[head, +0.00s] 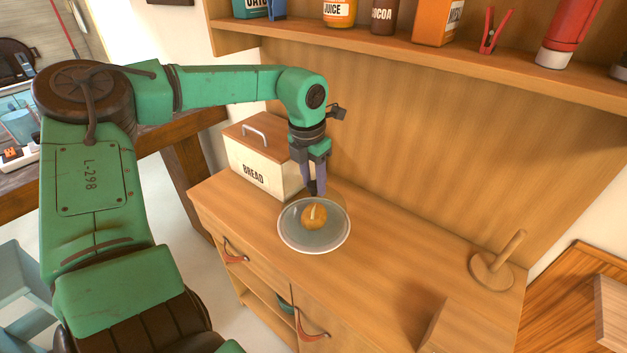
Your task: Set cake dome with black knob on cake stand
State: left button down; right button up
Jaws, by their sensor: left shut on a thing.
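The cake stand (318,249) is a round, pale-rimmed grey plate on the wooden counter, with a small golden-brown cake (314,217) on it. My left gripper (316,190) points down just above and behind the cake and is shut. The clear cake dome (338,203) shows only as a faint outline below the gripper, over the stand. Its black knob is hidden between the fingers. I cannot tell whether the dome's rim touches the stand. My right gripper is not in view.
A bread box (262,168) stands close behind left of the stand. A shelf (440,62) with jars, boxes and a red clip runs above. The counter between stand and peg holder is clear.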

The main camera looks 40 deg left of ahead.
pick_arm(q)
jog(key=shift+f, duration=0.2)
jog(key=shift+c, duration=1.8)
grip_release()
jog(key=shift+r, duration=0.1)
jog(key=shift+r+p, duration=1.9)
jog(key=shift+r, duration=1.55)
